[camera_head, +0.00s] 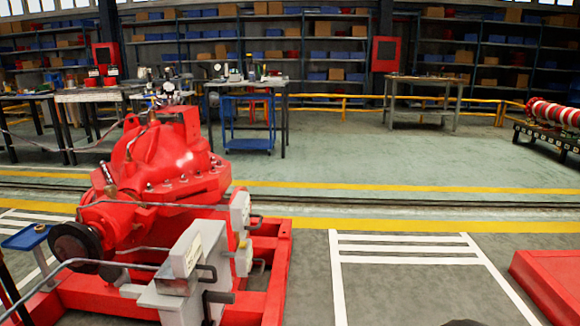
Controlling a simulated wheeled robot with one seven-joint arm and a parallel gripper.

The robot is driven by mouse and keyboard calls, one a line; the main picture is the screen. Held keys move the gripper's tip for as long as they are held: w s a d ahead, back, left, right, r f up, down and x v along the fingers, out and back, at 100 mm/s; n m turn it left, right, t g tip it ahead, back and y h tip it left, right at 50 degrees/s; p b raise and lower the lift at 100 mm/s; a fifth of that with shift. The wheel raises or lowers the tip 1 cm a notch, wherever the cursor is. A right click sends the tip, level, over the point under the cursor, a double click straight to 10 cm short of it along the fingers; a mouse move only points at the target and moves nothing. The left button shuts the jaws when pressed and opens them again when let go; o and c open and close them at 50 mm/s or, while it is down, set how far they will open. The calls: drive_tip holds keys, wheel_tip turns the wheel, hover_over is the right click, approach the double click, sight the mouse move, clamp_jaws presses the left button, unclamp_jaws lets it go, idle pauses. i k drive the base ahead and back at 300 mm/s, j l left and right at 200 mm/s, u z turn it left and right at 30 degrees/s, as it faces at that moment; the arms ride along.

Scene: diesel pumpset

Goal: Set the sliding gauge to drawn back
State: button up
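The red pumpset (165,160) stands at the left on a red frame (270,280). White box-like pieces with dark handle-like rods are mounted at its near right side: a larger one (187,250), an upper one (240,211) and a lower one (243,259) with a yellow top. I cannot tell which part, if any of these, is the sliding gauge, or its position. My gripper is not in view. A dark shape at the bottom edge is too cut off to identify.
Thin pipes run along the pumpset. A red block (550,283) lies at the lower right. The floor (400,285) between is clear, with white and yellow lines. Workbenches (425,80), a blue cart (248,125) and shelves stand behind.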

sight(184, 267)
drive_tip(key=i+l+u, duration=0.25)
drive_tip(key=l+u, duration=0.5)
drive_tip(key=l, duration=0.2)
drive_tip(key=u, duration=1.1)
